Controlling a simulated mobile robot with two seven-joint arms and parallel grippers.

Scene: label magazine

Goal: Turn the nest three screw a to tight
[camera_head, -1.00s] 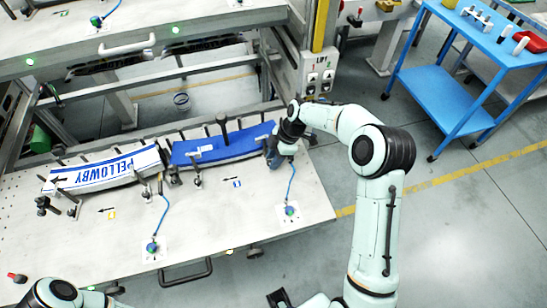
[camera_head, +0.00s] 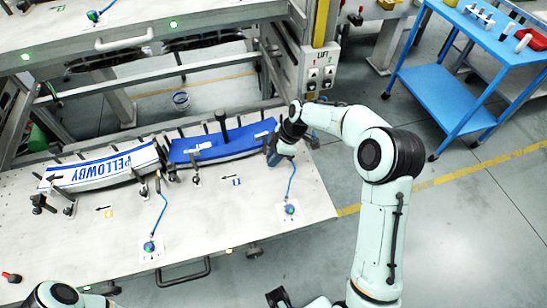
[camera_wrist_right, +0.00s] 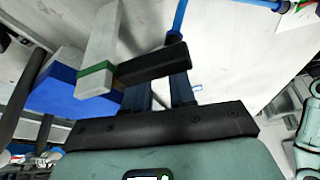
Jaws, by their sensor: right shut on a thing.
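My right gripper (camera_head: 272,154) is at the right end of the blue curved piece (camera_head: 215,146) on the pale bench. In the right wrist view its two dark blue fingers (camera_wrist_right: 160,92) are shut on a black bar (camera_wrist_right: 150,64), which looks like the handle of a screw. I cannot read which screw it is, and its shaft is hidden. A grey block with a green band (camera_wrist_right: 95,76) sits beside the bar's left end. The blue piece (camera_wrist_right: 58,90) shows further left. My left gripper is not in view; only part of my left arm shows at lower left.
A white curved piece lettered PELLOWBY (camera_head: 104,172) lies left of the blue one, with several black clamps and pins around both. A blue hose (camera_head: 291,180) runs close to my right gripper. A blue cart (camera_head: 470,75) stands at upper right. The bench's front is mostly clear.

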